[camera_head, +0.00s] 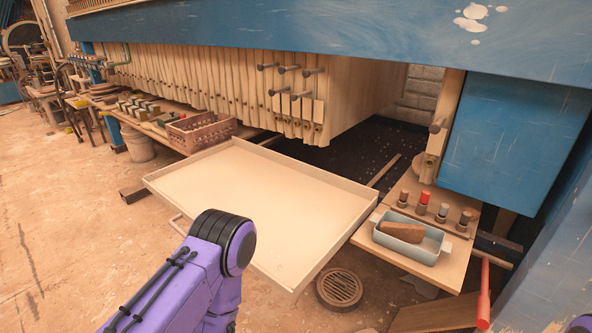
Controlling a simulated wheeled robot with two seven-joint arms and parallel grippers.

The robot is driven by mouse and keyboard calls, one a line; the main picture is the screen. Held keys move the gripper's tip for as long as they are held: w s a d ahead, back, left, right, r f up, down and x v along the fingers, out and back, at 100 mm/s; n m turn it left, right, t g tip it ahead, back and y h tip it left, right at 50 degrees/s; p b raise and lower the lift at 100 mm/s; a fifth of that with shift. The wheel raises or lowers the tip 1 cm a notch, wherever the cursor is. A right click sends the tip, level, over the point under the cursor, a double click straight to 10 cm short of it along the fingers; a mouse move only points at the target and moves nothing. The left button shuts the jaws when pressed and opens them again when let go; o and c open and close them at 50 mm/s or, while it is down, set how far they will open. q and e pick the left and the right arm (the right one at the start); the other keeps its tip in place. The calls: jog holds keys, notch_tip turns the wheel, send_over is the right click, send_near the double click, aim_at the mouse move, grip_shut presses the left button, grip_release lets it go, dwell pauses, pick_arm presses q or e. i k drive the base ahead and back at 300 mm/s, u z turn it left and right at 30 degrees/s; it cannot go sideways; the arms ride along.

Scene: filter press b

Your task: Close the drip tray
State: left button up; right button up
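The drip tray (262,190) is a wide, shallow, cream-coloured tray with low walls. It is pulled out from under the filter press (225,88) and juts toward me over the floor. A light bar handle (178,224) shows at its front left side, partly hidden by my purple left arm. That arm comes up from the bottom edge, in front of the tray's near side. My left gripper is not visible. Only a small dark piece, perhaps of my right arm, shows at the bottom right corner; the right gripper is not visible.
Right of the tray, a wooden board (452,272) carries a blue-grey dish (410,238) and several capped cylinders. A red-handled tool (484,295) is beside it. A crate (201,132) stands behind the tray's left side. A round floor drain (339,289) lies near its front corner. Floor at left is clear.

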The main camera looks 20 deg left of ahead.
aim_at(302, 213)
jog(key=u, duration=1.05)
jog(key=k, duration=0.3)
jog(key=u, duration=0.45)
jog(key=i, duration=0.75)
jog(key=z, duration=0.1)
